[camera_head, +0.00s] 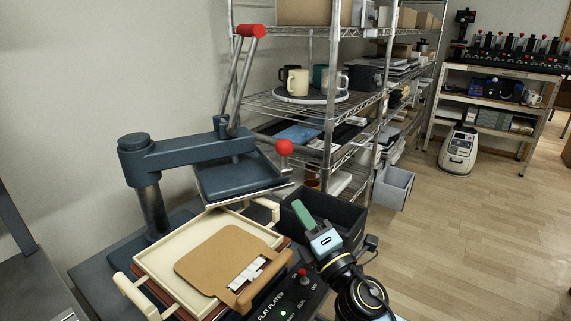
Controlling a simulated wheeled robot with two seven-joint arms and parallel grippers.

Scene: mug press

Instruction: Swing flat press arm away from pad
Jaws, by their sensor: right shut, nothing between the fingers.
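The flat press stands at lower left, with a dark blue swing arm (188,149) on a thick post. A dark blue upper platen (230,180) hangs from the arm, raised, and appears beyond the cream pad (160,258); I cannot tell whether it overhangs the pad's far edge. A long lever with a red knob (250,31) rises from the arm. A smaller red knob (284,147) sits at the platen's right end. A tan sheet (222,256) with a handle lies on the pad. My right gripper (303,213), with green fingers, is shut and empty, right of the pad and below the small knob.
A control box (292,298) labelled for the flat platen sits at the front. A dark bin (345,217) stands behind my right gripper. A wire shelf (331,100) with mugs rises behind the press. Open wooden floor lies to the right.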

